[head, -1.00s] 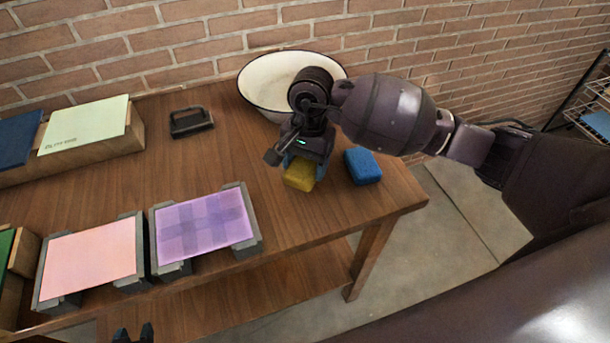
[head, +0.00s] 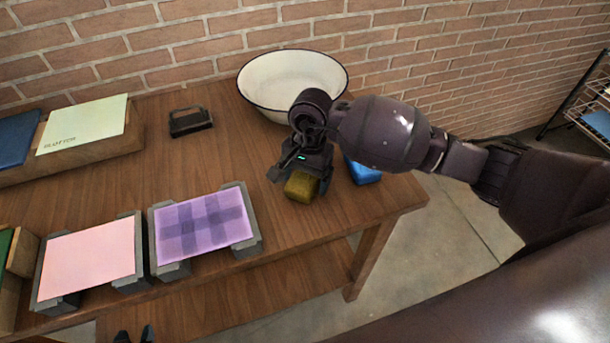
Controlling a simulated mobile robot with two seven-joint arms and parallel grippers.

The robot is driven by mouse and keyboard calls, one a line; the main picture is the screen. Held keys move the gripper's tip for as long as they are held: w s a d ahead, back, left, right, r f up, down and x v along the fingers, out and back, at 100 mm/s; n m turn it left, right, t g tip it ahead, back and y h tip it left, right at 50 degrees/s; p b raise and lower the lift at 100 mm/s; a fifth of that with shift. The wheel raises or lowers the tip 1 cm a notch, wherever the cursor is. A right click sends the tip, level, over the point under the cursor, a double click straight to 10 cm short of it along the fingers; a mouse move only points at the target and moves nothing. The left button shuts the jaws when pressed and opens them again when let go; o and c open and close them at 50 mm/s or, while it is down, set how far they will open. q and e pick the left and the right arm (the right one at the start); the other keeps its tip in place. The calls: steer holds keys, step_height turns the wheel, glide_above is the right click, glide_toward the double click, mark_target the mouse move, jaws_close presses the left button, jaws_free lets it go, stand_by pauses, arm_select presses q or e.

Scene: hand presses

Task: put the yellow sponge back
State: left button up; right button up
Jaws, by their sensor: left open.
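The yellow sponge (head: 301,187) is at the right part of the wooden table, below my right gripper (head: 304,176). My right gripper points down and appears shut on the sponge's upper part; the fingertips are partly hidden. I cannot tell whether the sponge touches the table. A blue sponge (head: 365,175) lies just right of it, partly hidden by my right gripper and arm. A white enamel bowl (head: 270,85) with a dark rim stands behind. My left gripper (head: 134,336) shows only its fingertips at the bottom edge, open and empty, apart from the sponges.
Grey frames hold a pink sheet (head: 88,260) and a purple sheet (head: 202,224) at the front left. A dark handled tool (head: 190,121) lies behind them. Pale green (head: 85,124) and blue (head: 16,138) boards sit at the left. Table between the tool and yellow sponge is clear.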

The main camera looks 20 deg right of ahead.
steer(key=shift+o, duration=0.2)
steer(key=shift+r, duration=0.1)
steer(key=shift+r, duration=0.2)
step_height(320, 180, up, 12)
steer(key=w+d, duration=0.1)
steer(key=shift+w+d+f, duration=0.15)
steer(key=shift+w, duration=0.05)
stand_by(0.4)
